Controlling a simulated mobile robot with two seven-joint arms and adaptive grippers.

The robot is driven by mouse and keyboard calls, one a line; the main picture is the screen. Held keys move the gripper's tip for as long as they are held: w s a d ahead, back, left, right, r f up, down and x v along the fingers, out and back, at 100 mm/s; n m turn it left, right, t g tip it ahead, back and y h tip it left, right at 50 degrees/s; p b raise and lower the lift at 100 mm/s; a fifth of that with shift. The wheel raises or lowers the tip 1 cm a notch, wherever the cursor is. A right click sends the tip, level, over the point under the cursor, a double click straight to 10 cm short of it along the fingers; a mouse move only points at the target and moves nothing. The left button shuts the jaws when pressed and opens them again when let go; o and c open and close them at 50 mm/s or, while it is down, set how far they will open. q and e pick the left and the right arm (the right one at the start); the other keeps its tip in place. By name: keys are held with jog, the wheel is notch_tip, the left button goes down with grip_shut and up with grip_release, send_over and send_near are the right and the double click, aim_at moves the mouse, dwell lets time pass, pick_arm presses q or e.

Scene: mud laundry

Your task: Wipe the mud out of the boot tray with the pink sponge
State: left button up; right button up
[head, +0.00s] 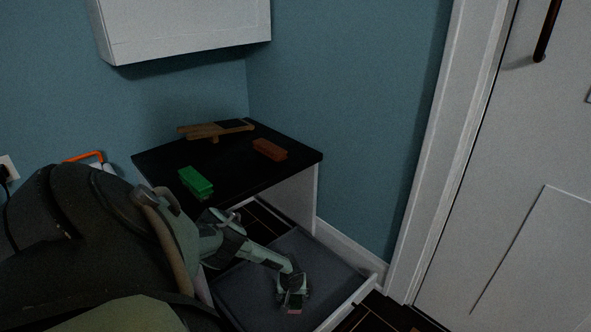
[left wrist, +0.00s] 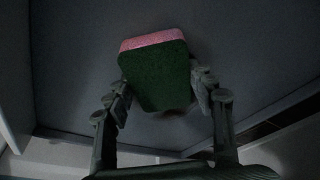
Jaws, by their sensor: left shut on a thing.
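My left gripper (head: 291,298) is low over the grey boot tray (head: 243,285), which looks like a pulled-out drawer with a pale rim. It is shut on the pink sponge (head: 295,310), of which only a small pink edge shows in the head view. In the left wrist view, the sponge (left wrist: 155,80) sits between the two fingers, with a dark green face toward the camera and a pink layer along the top. I cannot tell whether the sponge touches the tray floor. No mud is clear in the dim picture. My right gripper is not in view.
A black-topped cabinet (head: 240,177) stands behind the tray, holding a green sponge or brush block (head: 196,182), an orange-brown block (head: 269,149) and a wooden brush-like item (head: 214,130). A white door (head: 500,220) is at the right.

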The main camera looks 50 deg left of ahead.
pick_arm(q)
jog(key=shift+s+a+f+b, duration=0.1)
jog(key=shift+a+f+b, duration=0.05)
jog(key=shift+a+b, duration=0.45)
jog(key=shift+a+f+b, duration=0.15)
jog(key=shift+a+b, duration=0.4)
jog(key=shift+a, duration=0.35)
jog(key=shift+a+r+b, duration=0.15)
jog(key=shift+a+b, duration=0.15)
jog(key=shift+b, duration=0.05)
jog(key=shift+s+a+b, duration=0.25)
jog(key=shift+a+b, duration=0.9)
jog(key=shift+a, duration=0.4)
jog(key=shift+r, duration=0.15)
notch_tip(320, 180, up, 6)
jog(key=p, duration=0.5)
jog(key=shift+r, duration=0.1)
